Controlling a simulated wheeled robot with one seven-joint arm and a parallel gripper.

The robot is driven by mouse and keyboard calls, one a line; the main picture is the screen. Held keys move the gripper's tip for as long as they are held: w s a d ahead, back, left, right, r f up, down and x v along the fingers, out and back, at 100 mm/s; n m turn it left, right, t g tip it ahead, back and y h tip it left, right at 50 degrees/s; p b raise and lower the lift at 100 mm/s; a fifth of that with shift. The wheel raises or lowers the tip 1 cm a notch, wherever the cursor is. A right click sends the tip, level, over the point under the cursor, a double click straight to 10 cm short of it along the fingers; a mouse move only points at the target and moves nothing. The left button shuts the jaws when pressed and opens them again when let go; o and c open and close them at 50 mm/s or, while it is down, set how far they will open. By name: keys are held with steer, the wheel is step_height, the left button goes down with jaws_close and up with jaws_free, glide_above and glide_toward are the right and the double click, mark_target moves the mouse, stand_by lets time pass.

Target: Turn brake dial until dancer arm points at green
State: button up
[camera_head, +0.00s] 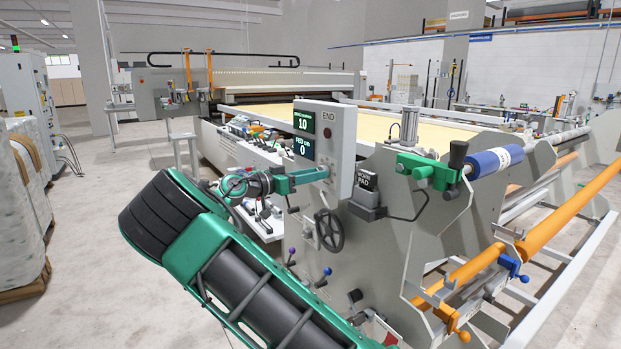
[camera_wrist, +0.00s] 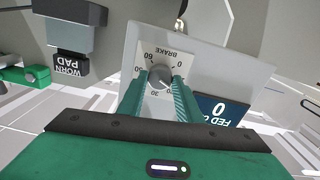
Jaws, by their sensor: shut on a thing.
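The brake dial (camera_wrist: 160,78) is a grey round knob on a white plate marked BRAKE, seen upside down in the wrist view. Numbers ring it; its pointer setting is too small to read surely. My gripper (camera_wrist: 161,88) has its two green fingers on either side of the knob, closed on it. In the head view my gripper (camera_head: 325,173) reaches the face of the grey control box (camera_head: 346,150), where the dial is hidden. I cannot clearly make out the dancer arm or a green mark for it.
The box has a screen (camera_head: 304,122) reading 1.0 and another (camera_head: 304,147) reading FED CM 0. Below are a black handwheel (camera_head: 329,230) and a worn pad block (camera_head: 366,192). A green bracket (camera_head: 425,170) holds a blue roll (camera_head: 494,162).

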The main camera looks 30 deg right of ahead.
steer(key=shift+w+a+m, duration=0.1)
steer(key=shift+m, duration=1.4)
steer(key=shift+w+m, duration=0.1)
steer(key=shift+m, duration=1.4)
steer(key=o, duration=1)
steer(key=shift+o, duration=0.2)
steer(key=shift+s+a, duration=0.1)
steer(key=a, duration=1)
steer(key=shift+a, duration=0.3)
steer(key=shift+s, duration=0.1)
